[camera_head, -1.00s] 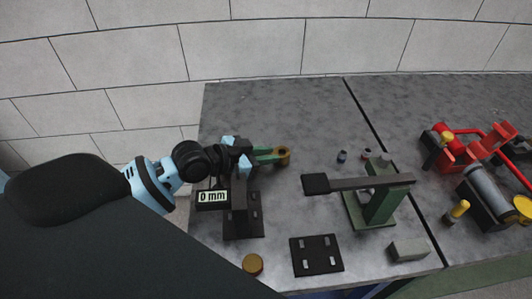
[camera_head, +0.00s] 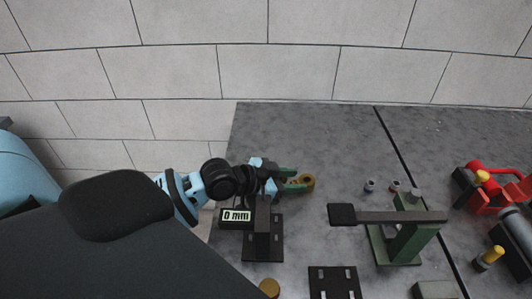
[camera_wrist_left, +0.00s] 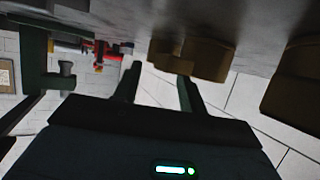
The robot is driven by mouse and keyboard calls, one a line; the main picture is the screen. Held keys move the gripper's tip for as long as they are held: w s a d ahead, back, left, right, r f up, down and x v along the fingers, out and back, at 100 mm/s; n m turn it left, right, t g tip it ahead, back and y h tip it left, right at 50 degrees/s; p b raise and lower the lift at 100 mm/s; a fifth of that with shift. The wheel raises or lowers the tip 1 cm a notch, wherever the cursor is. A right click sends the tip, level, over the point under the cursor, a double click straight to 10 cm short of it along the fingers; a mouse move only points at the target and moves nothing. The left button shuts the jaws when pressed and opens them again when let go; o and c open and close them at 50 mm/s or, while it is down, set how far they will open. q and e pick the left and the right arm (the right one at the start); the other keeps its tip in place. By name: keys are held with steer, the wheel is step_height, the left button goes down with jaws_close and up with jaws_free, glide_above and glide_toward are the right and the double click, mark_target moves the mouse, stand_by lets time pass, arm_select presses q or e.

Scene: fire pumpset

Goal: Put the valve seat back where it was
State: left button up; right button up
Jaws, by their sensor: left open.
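A small brass-coloured ring (camera_head: 308,182) sits at the tips of my left gripper (camera_head: 296,181); it may be the valve seat, but I cannot be sure. My left gripper's greenish fingers are spread apart. In the left wrist view the two open fingers (camera_wrist_left: 158,88) have nothing clamped between them. A brass-brown piece (camera_wrist_left: 190,58) lies just beyond the fingertips there, and whether a finger touches it is unclear. A second brown piece (camera_wrist_left: 295,82) is at the right edge of that view. My right gripper is in neither view.
A black stand (camera_head: 263,245) with a "0 mm" display (camera_head: 235,216) is beside my left wrist. A green lever press (camera_head: 405,240) with a long dark arm stands to the right. Two small cylinders (camera_head: 369,186) are behind it. A slotted black plate (camera_head: 335,283) is in front; red pump parts (camera_head: 490,195) are far right.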

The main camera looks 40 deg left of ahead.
arm_select(q)
steer(key=v, duration=1.2)
steer(key=shift+r, duration=0.3)
